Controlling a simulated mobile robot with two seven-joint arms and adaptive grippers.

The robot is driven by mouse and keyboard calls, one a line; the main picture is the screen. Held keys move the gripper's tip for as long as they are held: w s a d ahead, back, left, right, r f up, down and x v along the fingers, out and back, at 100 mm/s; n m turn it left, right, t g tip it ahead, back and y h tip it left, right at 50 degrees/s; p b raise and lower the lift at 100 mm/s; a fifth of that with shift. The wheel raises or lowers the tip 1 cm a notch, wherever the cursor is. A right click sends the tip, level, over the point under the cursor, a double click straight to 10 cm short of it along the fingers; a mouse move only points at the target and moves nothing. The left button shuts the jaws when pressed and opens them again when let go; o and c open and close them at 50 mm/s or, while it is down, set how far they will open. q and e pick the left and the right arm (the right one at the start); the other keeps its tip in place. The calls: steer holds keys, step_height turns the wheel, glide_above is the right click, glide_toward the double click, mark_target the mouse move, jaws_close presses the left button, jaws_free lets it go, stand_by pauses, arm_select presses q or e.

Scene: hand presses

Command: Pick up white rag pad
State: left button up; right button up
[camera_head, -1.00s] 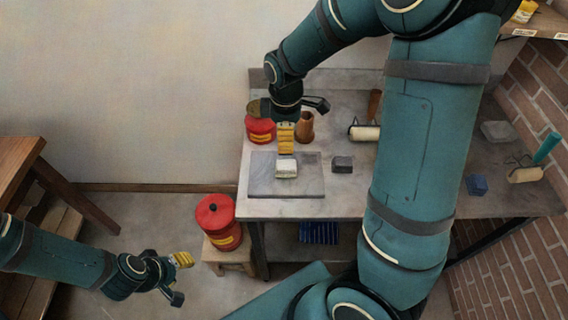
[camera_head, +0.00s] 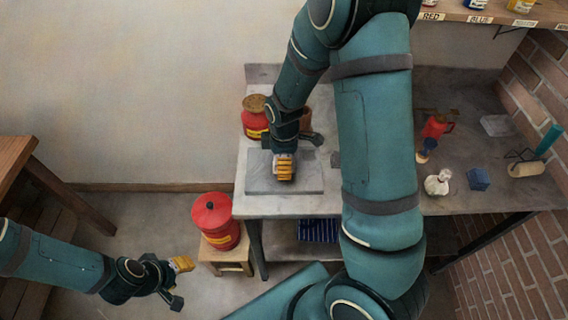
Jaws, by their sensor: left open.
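A small white bunched thing (camera_head: 437,183) with a narrow top stands on the right part of the grey worktop (camera_head: 262,205); it looks like a knotted rag pad. A white block that lay on the grey slab (camera_head: 310,180) is hidden behind my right gripper (camera_head: 284,170). That gripper points down at the slab, one yellow finger pad showing; I cannot tell whether it is open or holds the block. My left gripper (camera_head: 179,283) is open and empty at the lower left, above the floor and well away from the worktop.
Red cans stand at the worktop's back left (camera_head: 254,122) and on a wooden stool (camera_head: 211,214). A blue cube (camera_head: 479,179), a red tool (camera_head: 433,130) and a roller (camera_head: 526,169) are at the right. My large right arm hides the worktop's middle. A shelf (camera_head: 490,22) hangs above.

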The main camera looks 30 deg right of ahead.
steer(key=c, duration=1.3)
step_height(320, 180, up, 10)
steer(key=shift+p, duration=0.95)
steer(key=o, duration=0.3)
steer(key=shift+c, duration=0.7)
